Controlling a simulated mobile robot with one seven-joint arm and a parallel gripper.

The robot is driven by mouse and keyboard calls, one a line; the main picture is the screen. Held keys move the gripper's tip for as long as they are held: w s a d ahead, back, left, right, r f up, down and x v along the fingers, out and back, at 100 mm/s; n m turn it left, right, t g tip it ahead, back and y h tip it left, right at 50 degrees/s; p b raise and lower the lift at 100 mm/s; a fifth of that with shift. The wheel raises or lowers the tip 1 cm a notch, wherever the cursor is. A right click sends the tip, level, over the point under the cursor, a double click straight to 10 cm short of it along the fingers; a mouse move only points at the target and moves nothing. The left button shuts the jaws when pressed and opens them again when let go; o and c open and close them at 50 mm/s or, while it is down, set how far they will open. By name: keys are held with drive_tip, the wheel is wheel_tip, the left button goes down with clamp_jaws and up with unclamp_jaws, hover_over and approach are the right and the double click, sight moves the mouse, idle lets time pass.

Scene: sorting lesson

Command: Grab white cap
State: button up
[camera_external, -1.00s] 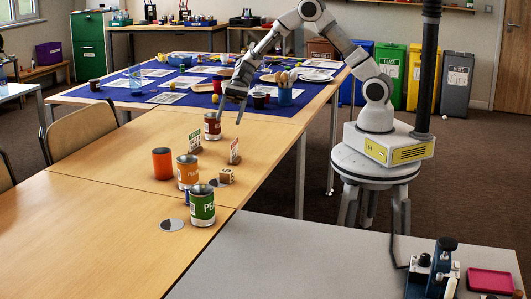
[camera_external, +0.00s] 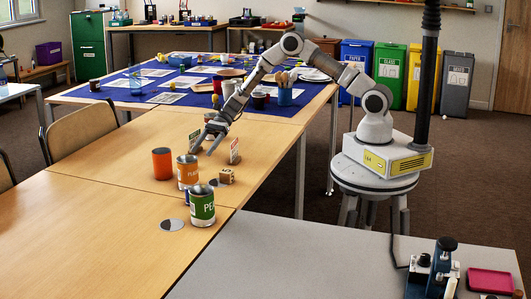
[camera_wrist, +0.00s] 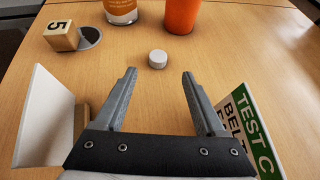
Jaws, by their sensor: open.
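The white cap (camera_wrist: 157,58) is a small round white piece lying flat on the wooden table in the wrist view. It is just beyond my fingertips and roughly centred between them. My gripper (camera_wrist: 159,74) is open and empty, with one finger to each side and no contact with the cap. In the outside view my gripper (camera_external: 203,149) is low over the table, between the two upright cards. I cannot make out the cap in that view.
A white card (camera_wrist: 45,110) stands left of my gripper and a green-topped card (camera_wrist: 248,125) right. A green can (camera_external: 202,208) stands nearer the table edge.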

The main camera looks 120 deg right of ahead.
drive_tip(key=shift+a+r+b+x, duration=0.15)
drive_tip(key=shift+b+x, duration=0.2)
drive_tip(key=shift+x, duration=1.2)
drive_tip(key=shift+a+r+b+x, duration=0.1)
drive_tip(key=shift+b+x, duration=0.25)
drive_tip(key=shift+x, duration=1.25)
drive_tip(key=shift+d, duration=0.1)
drive_tip(key=shift+c, duration=0.2)
clamp_jaws()
